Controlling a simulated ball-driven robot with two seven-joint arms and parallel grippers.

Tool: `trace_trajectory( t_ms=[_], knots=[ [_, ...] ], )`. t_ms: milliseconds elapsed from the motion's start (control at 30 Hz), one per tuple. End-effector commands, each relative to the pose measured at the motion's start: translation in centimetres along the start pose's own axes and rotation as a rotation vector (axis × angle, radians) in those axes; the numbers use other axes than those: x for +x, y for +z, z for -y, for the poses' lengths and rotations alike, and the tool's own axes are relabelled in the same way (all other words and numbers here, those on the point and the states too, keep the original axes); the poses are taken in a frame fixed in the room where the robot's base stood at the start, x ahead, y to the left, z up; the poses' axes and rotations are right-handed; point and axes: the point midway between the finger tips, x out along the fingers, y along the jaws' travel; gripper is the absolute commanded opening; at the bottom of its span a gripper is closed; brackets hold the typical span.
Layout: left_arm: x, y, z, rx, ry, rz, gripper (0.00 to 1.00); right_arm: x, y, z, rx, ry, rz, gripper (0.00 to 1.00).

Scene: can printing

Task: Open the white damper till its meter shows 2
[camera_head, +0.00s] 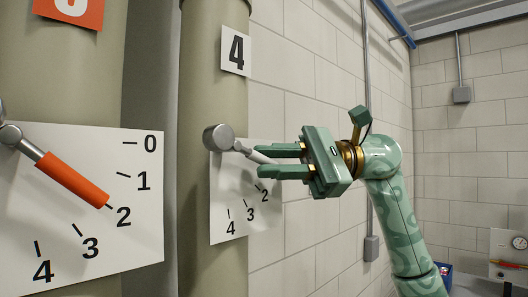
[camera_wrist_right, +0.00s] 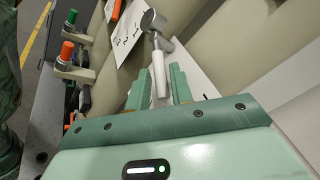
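The white damper has a round metal hub (camera_head: 218,137) and a white handle (camera_head: 258,156) that points right and slightly down. It stands on the pipe marked 4. Its white scale plate (camera_head: 228,205) shows 2, 3 and 4; the upper part is hidden behind my right gripper (camera_head: 282,160). The handle lies above the 2 mark. My right gripper is open, with a finger above and below the handle. In the right wrist view the handle (camera_wrist_right: 160,82) also lies between the fingers, with gaps beside it. My left gripper is not in view.
On the left pipe an orange damper handle (camera_head: 72,179) points at 2 on its own plate (camera_head: 130,240). A brick wall (camera_head: 300,60) lies behind my right arm. A gauge (camera_head: 519,242) stands at far right. The wrist view shows green (camera_wrist_right: 72,17) and orange (camera_wrist_right: 68,49) knobs.

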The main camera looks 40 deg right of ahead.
Motion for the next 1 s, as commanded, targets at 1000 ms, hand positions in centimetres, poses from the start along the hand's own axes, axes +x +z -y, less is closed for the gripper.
trace_trajectory(
  t_ms=[1000],
  knots=[
    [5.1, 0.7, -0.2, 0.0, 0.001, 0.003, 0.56, 2.2, -1.2, -1.8, 0.092, -0.147, 0.116, 0.0]
  ],
)
